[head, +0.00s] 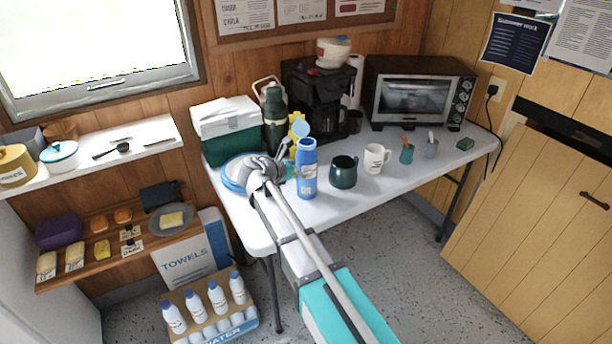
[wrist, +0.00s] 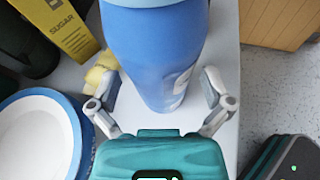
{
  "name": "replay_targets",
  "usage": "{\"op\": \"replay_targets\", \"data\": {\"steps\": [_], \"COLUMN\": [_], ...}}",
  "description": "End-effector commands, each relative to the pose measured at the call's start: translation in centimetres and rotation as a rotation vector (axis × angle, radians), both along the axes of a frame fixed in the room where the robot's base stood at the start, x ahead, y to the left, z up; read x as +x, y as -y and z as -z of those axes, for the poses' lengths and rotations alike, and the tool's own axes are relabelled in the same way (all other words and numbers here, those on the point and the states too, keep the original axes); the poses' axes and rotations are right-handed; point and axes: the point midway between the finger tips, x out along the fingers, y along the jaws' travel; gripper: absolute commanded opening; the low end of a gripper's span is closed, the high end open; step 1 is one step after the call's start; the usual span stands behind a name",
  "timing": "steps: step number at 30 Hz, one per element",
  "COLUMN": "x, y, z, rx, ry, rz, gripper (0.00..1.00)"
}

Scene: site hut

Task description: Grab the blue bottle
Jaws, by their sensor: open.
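The blue bottle (head: 307,180) stands upright near the front edge of the white table, left of a dark green mug. In the wrist view the blue bottle (wrist: 158,55) fills the upper middle, with its top cut off by the frame. My gripper (wrist: 160,88) is open, with one finger on each side of the bottle's lower part in the picture. A small gap seems to show by the fingers; I cannot tell whether either one touches. In the head view my arm reaches up to the table beside the bottle, and the fingers are hard to make out.
Dark green mug (head: 343,172) and white mug (head: 376,158) stand right of the bottle. Blue-rimmed plates (wrist: 40,130) and a yellow sugar box (wrist: 68,28) are at left. A coffee maker (head: 318,95), green cooler (head: 228,135) and toaster oven (head: 418,95) stand behind.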

Motion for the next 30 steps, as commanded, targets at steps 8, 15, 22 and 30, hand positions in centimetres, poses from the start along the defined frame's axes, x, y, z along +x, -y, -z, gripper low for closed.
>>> {"op": "replay_targets", "data": {"steps": [8,15,22,30], "x": [1.8,1.9,1.9,1.9], "y": [1.6,1.8,1.8,1.8], "z": [1.2,1.2,1.2,1.2], "rx": [0.0,0.0,0.0,0.0], "ry": [0.0,0.0,0.0,0.0], "rz": [0.001,0.0,0.0,0.001], "gripper": [1.0,1.0,1.0,0.74]}}
